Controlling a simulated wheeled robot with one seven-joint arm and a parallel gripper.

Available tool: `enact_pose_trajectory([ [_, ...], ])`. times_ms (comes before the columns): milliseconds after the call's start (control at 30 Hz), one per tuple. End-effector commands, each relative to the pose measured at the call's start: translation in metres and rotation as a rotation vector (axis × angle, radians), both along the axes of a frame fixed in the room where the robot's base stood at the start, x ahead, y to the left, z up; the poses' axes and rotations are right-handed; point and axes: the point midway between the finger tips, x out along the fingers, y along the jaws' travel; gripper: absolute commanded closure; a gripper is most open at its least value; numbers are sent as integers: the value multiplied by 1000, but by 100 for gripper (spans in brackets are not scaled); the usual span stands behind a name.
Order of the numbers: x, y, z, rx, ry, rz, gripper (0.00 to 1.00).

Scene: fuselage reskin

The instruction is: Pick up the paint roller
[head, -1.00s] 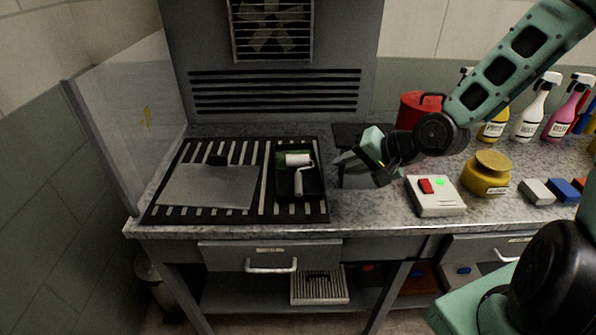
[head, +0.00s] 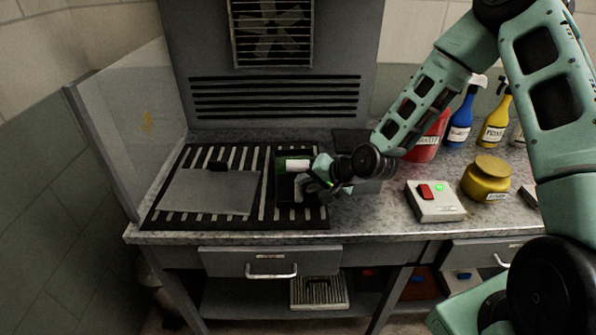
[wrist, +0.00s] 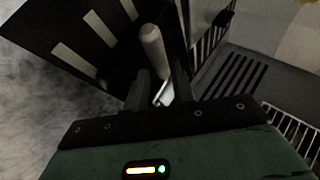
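The paint roller (head: 297,165) lies in the dark tray (head: 282,196) on the slatted grate, its white sleeve toward the back and its handle toward the front. My gripper (head: 312,183) is just right of and above the roller, partly covering it. In the wrist view my gripper (wrist: 160,88) is open, with a dark finger on each side. The roller's white sleeve (wrist: 153,48) shows beyond the fingertips, and a pale part of it shows between the fingers. I cannot tell whether a finger touches it.
A flat grey panel (head: 208,190) lies on the grate (head: 165,222) to the left. A white box with a red switch and green light (head: 436,203) and a yellow jar (head: 486,180) stand to the right. Spray bottles (head: 461,120) and a red can stand behind.

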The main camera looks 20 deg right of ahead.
Motion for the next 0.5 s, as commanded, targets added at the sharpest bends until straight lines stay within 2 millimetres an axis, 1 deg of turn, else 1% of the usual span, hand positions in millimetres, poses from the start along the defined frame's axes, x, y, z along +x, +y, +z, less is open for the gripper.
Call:
enact_pose_trajectory([
  [100, 11, 8, -9, 1, 2, 2, 75],
  [200, 18, 12, -16, 0, 1, 2, 75],
  [300, 20, 13, -20, -1, 0, 0, 75],
  [500, 20, 13, -20, -1, 0, 0, 75],
])
